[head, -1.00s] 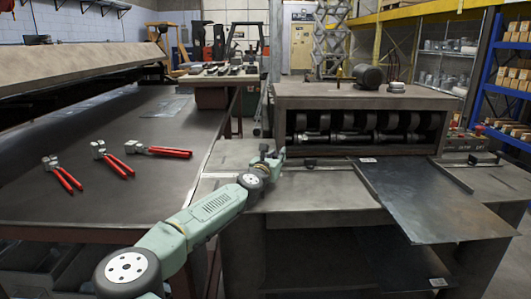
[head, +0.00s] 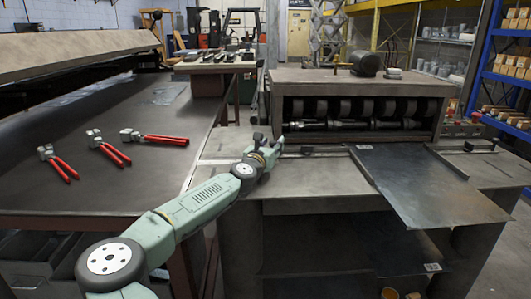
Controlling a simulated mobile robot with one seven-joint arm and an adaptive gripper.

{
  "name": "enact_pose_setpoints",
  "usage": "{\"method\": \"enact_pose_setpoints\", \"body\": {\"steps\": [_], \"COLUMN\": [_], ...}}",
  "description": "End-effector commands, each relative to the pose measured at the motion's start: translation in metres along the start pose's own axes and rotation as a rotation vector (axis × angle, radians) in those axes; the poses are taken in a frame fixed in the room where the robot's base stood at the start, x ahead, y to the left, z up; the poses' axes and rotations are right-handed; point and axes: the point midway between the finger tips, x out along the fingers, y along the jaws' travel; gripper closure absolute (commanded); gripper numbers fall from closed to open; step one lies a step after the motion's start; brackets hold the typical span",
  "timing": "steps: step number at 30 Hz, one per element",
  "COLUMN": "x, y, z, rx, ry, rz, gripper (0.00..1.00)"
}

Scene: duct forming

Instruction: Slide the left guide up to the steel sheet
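The steel sheet (head: 425,187) lies flat on the right part of the machine's bed, its near end overhanging the front edge. The left guide seems to be the low dark piece (head: 307,150) on the bed, left of the sheet, with a visible gap between them. My gripper (head: 278,147) is at the left of this piece, low over the bed, pointing right. It is small and seen from behind, so I cannot tell whether its fingers are open or whether it touches the guide.
The machine's roller housing (head: 365,82) stands behind the bed. A dark guide bar with a handle (head: 482,146) is right of the sheet. A workbench (head: 110,190) with red-handled tools (head: 110,152) is at left. An orange bucket (head: 390,293) shows below.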

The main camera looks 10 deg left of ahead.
Motion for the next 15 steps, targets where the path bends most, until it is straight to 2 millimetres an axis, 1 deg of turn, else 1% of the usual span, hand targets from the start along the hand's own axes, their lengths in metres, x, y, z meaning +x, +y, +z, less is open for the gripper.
{"method": "enact_pose_setpoints", "body": {"steps": [1,9,12,15], "x": [-0.010,-0.067,-0.083,-0.094], "y": [0.001,0.001,0.000,-0.001], "z": [0.000,0.000,0.000,0.000], "rx": [0.001,0.000,0.000,0.000], "ry": [0.001,0.001,0.001,0.000], "rz": [0.001,0.001,-0.001,0.000], "gripper": [0.61,0.61,0.61,0.61]}}
